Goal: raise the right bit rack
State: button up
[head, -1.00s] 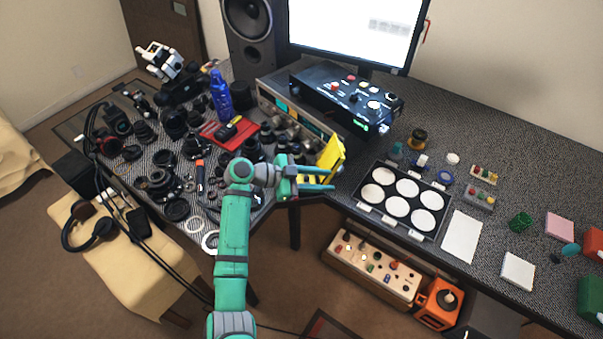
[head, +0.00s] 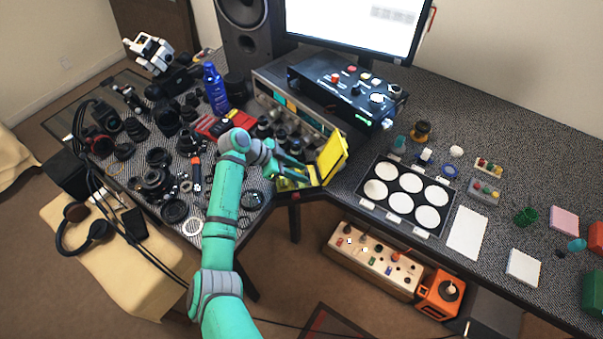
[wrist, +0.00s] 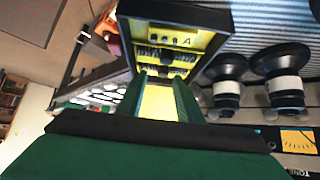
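A yellow bit case with black edges stands open at the inner corner of the desk in the head view. Its upright yellow panel (head: 331,156) faces left, and a yellow lower part (head: 288,184) shows by my gripper. In the wrist view a black-framed yellow panel (wrist: 198,42) marked "A" holds rows of dark bits. I cannot tell the right rack from the rest of the case. My gripper (head: 303,174) reaches into the case from the left. In the wrist view its green fingers (wrist: 160,85) are apart, with yellow surface showing between them. I see nothing clearly clamped.
Lenses and rings crowd the desk to the left. A grey instrument (head: 290,105) and black control box (head: 345,95) stand behind the case. A black tray (head: 405,193) of white discs lies to the right. The desk's front edge is close below the case.

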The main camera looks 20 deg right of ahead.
aim_at(312, 175)
jog(key=shift+d+f, duration=0.4)
jog(key=shift+f, duration=0.05)
jog(key=shift+d+f, duration=0.15)
jog(key=shift+f, duration=0.35)
jog(key=shift+w, duration=0.1)
grip_shut()
